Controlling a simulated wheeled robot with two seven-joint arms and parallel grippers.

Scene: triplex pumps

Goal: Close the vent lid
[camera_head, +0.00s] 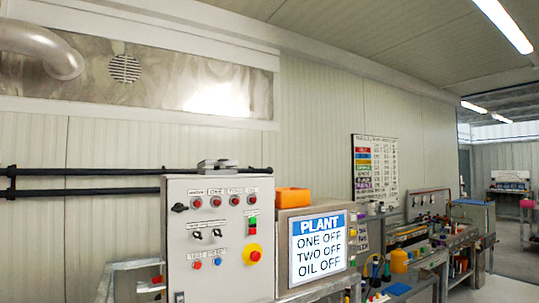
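A round slatted vent (125,68) is set in the shiny metal panel (170,88) high on the wall at the upper left. Its dark slots show between the slats. I cannot make out a separate lid on it, nor tell whether one is open or closed. Neither of my grippers shows in the head view.
A grey control cabinet (190,262) with buttons and switches stands below, with a small grey object (217,165) on top. A sign reading PLANT (319,246) and an orange bin (293,198) are beside it. A cluttered workbench (437,258) runs right; floor (510,262) shows beyond.

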